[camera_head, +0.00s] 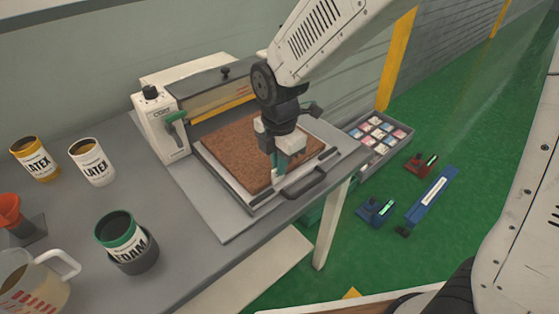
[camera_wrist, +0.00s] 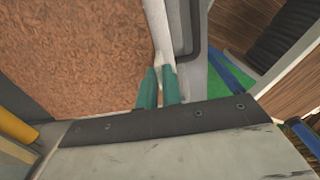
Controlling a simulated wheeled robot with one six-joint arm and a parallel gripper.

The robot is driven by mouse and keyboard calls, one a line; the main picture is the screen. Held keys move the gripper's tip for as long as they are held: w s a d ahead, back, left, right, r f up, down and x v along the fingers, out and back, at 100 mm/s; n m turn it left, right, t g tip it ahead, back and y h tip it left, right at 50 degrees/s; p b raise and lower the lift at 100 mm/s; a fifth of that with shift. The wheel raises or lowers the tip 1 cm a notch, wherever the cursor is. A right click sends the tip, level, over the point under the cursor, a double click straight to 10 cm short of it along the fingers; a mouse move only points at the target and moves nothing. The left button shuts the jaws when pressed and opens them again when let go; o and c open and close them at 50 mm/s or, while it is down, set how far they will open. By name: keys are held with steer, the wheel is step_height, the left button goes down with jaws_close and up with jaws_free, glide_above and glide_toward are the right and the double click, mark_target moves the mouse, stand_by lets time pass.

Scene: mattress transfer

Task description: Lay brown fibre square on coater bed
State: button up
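The brown fibre square (camera_head: 236,147) lies flat on the coater bed (camera_head: 213,175), a pale flat tray at the front of the coater, and covers most of it. My gripper (camera_head: 281,166) points down at the square's near right edge. In the wrist view the square (camera_wrist: 75,55) fills the upper left, beside the bed's pale rim (camera_wrist: 178,28). My gripper's two green fingertips (camera_wrist: 159,88) are close together with a narrow gap, right at that edge. Whether they pinch the square's edge is unclear. Part of the square is hidden behind my gripper.
The coater (camera_head: 160,125) stands behind the bed. A dark handle (camera_head: 303,187) is at the bed's front. Latex pots (camera_head: 92,162) and a foam pot (camera_head: 125,237) stand on the left of the table. A sample tray (camera_head: 378,135) is at the right.

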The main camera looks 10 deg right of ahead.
steer(key=o, duration=0.4)
step_height(320, 180, up, 12)
steer(key=s+d+r+m, duration=0.2)
steer(key=s+d+m, duration=0.2)
steer(key=d+m, duration=0.2)
steer(key=s+d+r+m, duration=0.3)
steer(key=s+d+m, duration=0.15)
steer(key=d, duration=0.25)
steer(key=s+d+m, duration=0.2)
steer(key=s+m, duration=0.1)
steer(key=m, duration=0.1)
steer(key=s+d+f+m, duration=0.1)
steer(key=s+d+m, duration=0.2)
steer(key=s+m, duration=0.1)
steer(key=s+d+m+t, duration=0.1)
steer(key=s+d+m, duration=0.2)
steer(key=m, duration=0.3)
steer(key=shift+s+f, duration=0.25)
steer(key=shift+s, duration=0.3)
